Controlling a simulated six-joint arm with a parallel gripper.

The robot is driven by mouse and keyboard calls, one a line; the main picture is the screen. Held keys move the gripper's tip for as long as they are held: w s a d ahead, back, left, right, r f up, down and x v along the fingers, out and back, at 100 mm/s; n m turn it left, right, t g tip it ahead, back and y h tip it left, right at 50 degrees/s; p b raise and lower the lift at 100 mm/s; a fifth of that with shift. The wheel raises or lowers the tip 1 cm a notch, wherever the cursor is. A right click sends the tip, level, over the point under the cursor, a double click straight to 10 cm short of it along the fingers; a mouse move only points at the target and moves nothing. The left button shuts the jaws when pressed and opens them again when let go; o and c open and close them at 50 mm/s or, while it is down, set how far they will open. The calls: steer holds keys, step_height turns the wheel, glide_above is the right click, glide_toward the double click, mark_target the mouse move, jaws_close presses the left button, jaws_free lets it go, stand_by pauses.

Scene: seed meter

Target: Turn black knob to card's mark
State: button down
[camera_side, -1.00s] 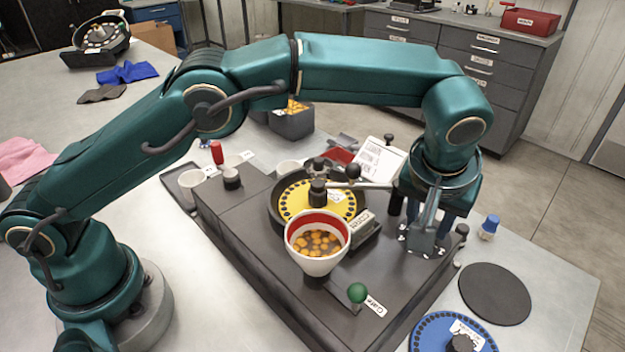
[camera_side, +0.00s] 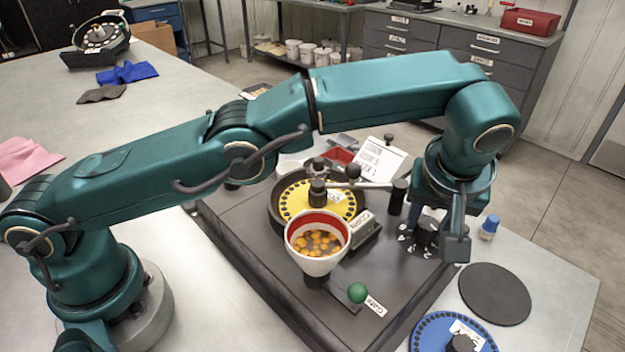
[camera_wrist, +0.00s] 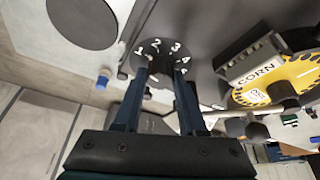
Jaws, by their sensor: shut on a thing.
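The black knob (camera_side: 426,232) stands at the right end of the dark machine top, on a dial plate with white marks. The fingers partly hide the dial, and I cannot tell which number the knob points to. The white card (camera_side: 381,159) leans at the back of the machine; its writing is too small to read surely.
A cup of orange-yellow seeds (camera_side: 318,243) stands before the yellow seed plate (camera_side: 318,201), beside a CORN label (camera_side: 362,226). A green-knobbed gate lever (camera_side: 357,293) is at the front. A blue-capped bottle (camera_side: 490,227), black disc (camera_side: 495,293) and blue plate (camera_side: 453,333) lie right.

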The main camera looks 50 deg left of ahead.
stand_by(0.5)
steer(key=c, duration=0.8)
jaws_free()
steer(key=shift+o, duration=0.2)
steer(key=shift+m, duration=0.5)
